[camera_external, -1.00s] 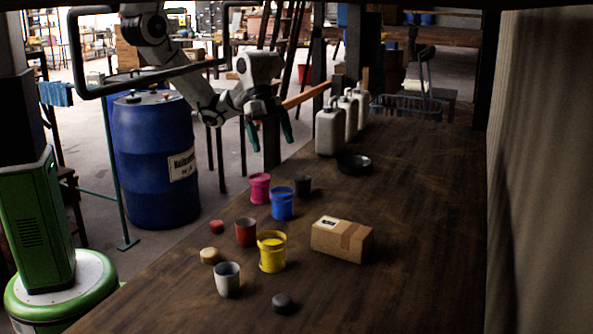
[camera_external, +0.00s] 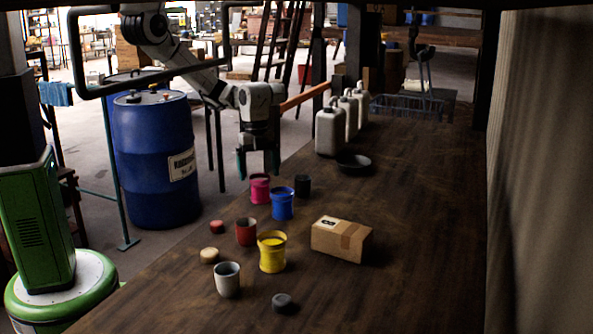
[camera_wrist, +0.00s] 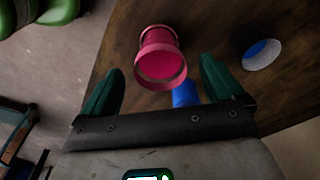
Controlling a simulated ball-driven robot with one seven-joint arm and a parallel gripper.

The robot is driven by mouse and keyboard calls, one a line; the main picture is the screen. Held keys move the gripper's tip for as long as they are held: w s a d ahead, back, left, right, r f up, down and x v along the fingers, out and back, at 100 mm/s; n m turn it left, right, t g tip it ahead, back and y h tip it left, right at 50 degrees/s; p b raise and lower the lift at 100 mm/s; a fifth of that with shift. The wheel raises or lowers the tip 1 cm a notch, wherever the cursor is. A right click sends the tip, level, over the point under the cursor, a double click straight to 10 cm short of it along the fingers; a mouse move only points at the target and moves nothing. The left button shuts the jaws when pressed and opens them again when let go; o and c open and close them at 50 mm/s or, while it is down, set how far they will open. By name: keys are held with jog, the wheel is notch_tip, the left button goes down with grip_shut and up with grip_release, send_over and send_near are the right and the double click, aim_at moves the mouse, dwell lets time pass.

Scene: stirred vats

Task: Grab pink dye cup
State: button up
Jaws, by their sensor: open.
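The pink dye cup (camera_external: 260,189) stands upright near the left edge of the dark wooden table. In the wrist view the pink cup (camera_wrist: 160,45) shows its round rim between and ahead of my two fingers. My gripper (camera_external: 259,175) points down just above the pink cup, with its green fingers apart and nothing between them. It also shows open in the wrist view (camera_wrist: 161,68). I cannot tell the exact height gap to the cup.
A blue cup (camera_external: 282,207) stands close beside the pink one, with a black cup (camera_external: 303,186) behind it. A red cup (camera_external: 246,233), yellow cup (camera_external: 272,256), grey cup (camera_external: 228,283) and cardboard box (camera_external: 341,240) are nearer. White jugs (camera_external: 329,134) stand behind. The table's right side is clear.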

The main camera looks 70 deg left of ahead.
aim_at(260, 176)
jog(key=shift+d+f, duration=0.2)
jog(key=shift+f, duration=0.55)
jog(key=shift+d+f, duration=0.15)
jog(key=shift+f, duration=0.6)
jog(key=shift+d+f, duration=0.2)
jog(key=shift+f, duration=0.55)
jog(key=c, duration=1.2)
jog(key=shift+r, duration=0.1)
jog(key=shift+c, duration=0.2)
